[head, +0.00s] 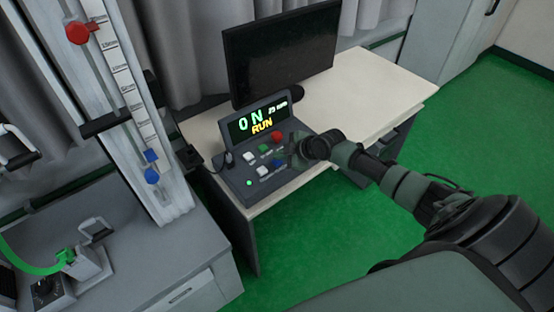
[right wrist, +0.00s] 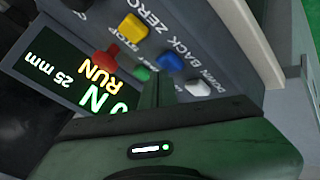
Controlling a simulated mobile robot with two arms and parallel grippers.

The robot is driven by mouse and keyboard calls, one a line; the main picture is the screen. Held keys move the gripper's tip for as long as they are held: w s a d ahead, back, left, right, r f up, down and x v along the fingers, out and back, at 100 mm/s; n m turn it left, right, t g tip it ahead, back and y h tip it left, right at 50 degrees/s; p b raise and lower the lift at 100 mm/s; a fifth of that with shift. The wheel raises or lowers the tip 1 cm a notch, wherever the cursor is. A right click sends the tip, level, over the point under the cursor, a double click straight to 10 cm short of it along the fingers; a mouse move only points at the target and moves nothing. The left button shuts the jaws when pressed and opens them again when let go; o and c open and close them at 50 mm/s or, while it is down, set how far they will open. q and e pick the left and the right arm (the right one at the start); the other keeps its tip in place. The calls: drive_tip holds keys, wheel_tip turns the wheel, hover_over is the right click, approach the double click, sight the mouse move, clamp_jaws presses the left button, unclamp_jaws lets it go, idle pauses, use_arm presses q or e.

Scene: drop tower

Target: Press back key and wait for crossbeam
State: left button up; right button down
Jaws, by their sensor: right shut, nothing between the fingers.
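In the right wrist view the keys are red, green (right wrist: 140,73), blue (right wrist: 169,62), white (right wrist: 197,88) and yellow (right wrist: 132,27), with labels including STOP, ZERO, BACK and DOWN. My right gripper (head: 296,152) is shut and empty over the box's right side. In the wrist view its fingers (right wrist: 152,88) point at the panel near the green and blue keys; contact cannot be told. A dark bar (head: 112,119), possibly the crossbeam, crosses the scaled tower (head: 118,75). My left gripper is out of view.
A black monitor (head: 282,52) stands on the desk (head: 375,85) behind the box. The tower carries a red piece (head: 79,32) and blue pieces (head: 152,176). A grey bench (head: 150,270) is at lower left. Green floor (head: 480,120) is clear at right.

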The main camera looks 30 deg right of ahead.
sight(280, 162)
drive_tip(key=shift+r, duration=0.55)
wheel_tip(280, 162, up, 5)
drive_tip(key=p, duration=0.4)
idle(0.4)
